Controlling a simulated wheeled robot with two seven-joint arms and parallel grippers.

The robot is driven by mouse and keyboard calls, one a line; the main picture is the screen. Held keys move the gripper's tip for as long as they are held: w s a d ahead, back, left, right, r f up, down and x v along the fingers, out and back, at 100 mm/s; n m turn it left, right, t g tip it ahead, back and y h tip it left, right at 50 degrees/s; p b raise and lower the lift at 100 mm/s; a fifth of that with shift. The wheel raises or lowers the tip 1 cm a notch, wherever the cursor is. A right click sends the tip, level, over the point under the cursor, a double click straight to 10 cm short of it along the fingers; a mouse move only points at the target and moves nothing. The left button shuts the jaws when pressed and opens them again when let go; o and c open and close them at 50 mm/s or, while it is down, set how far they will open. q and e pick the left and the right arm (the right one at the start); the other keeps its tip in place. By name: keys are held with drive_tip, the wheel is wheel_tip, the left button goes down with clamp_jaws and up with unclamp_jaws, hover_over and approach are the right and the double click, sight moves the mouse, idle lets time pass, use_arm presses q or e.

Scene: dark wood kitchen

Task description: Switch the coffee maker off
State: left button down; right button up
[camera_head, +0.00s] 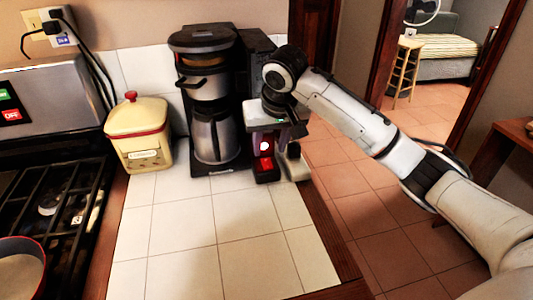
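The coffee maker (197,42), black and silver, stands upright on the white tiled counter. A steel carafe (214,137) sits under its brewing head. My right gripper (280,168) points down at the coffee maker's right front. My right wrist hides part of the machine's right side. My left gripper is not in view.
A cream canister (139,130) with a red-trimmed lid stands left of the coffee maker. A gas stove (60,205) with a red-rimmed pan (20,272) is at the left. The front counter tiles (215,240) are clear. The counter ends at a wooden edge (335,240) on the right.

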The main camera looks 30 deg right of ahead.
sight(267, 161)
drive_tip(key=x, duration=0.5)
drive_tip(key=shift+f, duration=0.1)
drive_tip(key=shift+w+f, duration=0.15)
drive_tip(key=shift+f, duration=0.15)
clamp_jaws()
drive_tip(key=shift+w+d+g, duration=0.1)
drive_tip(key=shift+w+g, duration=0.2)
drive_tip(key=shift+g, duration=0.3)
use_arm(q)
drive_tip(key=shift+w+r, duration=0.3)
use_arm(e)
drive_tip(key=shift+w+d+g+y, duration=0.15)
drive_tip(key=shift+g+y, duration=0.25)
drive_tip(key=shift+g, duration=0.4)
